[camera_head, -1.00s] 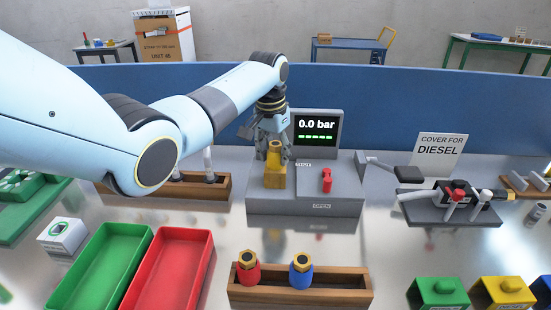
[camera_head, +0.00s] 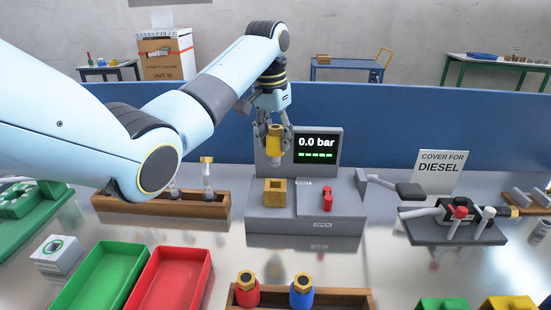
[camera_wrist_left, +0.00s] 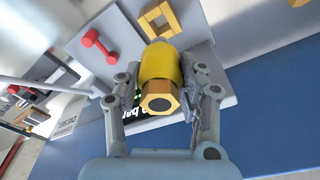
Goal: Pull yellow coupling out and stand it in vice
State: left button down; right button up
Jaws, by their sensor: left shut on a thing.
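The yellow coupling (camera_head: 275,150) has a brass hex end and is upright in my left gripper (camera_head: 274,138), which is shut on its upper part. It hangs in the air, its lower end apart from and above a gold square block (camera_head: 275,192) with an opening in its top. The block sits on the grey bench unit (camera_head: 305,226). In the left wrist view the coupling (camera_wrist_left: 161,68) is between the fingers, its hex end toward the camera, and the block's square rim (camera_wrist_left: 148,22) lies beyond. No part labelled as a vice is legible. My right gripper is not in view.
The unit has a screen (camera_head: 317,147) reading 0.0 bar, a red handle (camera_head: 326,204) and an OPEN label. A wooden rack (camera_head: 340,299) in front holds a red coupling (camera_head: 247,288) and a blue one (camera_head: 301,290). Green and red trays (camera_head: 172,284) lie front left.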

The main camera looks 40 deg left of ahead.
pick_arm(q)
jog(key=shift+r, duration=0.8)
jog(key=shift+r+p, duration=2.5)
jog(key=shift+p, duration=0.65)
